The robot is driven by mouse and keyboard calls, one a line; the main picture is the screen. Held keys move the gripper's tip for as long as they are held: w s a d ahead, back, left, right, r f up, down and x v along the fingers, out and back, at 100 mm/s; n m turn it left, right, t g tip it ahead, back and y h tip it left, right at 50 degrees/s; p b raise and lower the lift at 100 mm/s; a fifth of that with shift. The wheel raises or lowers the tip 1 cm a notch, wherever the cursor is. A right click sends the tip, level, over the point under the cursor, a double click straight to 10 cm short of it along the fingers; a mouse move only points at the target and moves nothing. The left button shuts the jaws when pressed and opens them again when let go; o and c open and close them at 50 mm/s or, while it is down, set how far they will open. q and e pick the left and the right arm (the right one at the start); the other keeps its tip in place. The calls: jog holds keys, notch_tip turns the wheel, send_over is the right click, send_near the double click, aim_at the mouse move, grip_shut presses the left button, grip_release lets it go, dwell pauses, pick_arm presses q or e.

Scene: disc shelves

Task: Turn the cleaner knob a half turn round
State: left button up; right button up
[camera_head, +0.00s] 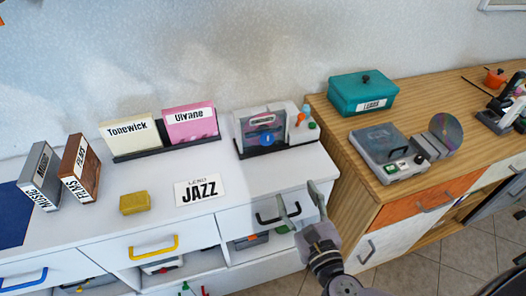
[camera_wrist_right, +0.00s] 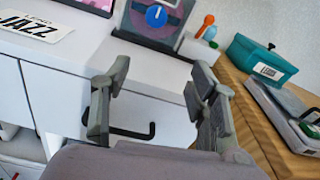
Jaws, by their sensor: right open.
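The knob also shows at the top of the wrist view (camera_wrist_right: 156,16). My right gripper (camera_head: 300,199) is open and empty, in front of the white counter's drawer, lower and nearer than the knob and apart from it. Its two fingers (camera_wrist_right: 154,85) show spread in the wrist view. My left gripper is not in view.
A black drawer handle (camera_wrist_right: 132,131) shows between my fingers. A small holder with orange and blue items (camera_head: 303,118) stands right of the cleaner. A JAZZ card (camera_head: 199,190) and yellow block (camera_head: 134,203) lie left. A teal box (camera_head: 363,92) and disc player (camera_head: 388,152) stand on the wooden counter.

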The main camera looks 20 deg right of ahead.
jog(key=r+n, duration=0.1)
jog(key=p, duration=0.2)
send_near(268, 141)
jog(key=shift+n+t+y, duration=0.3)
jog(key=shift+n, duration=0.1)
jog(key=w, duration=0.8)
jog(key=shift+w+f, duration=0.2)
jog(key=shift+w, duration=0.05)
jog(key=shift+c, duration=0.3)
jog(key=c, duration=1.1)
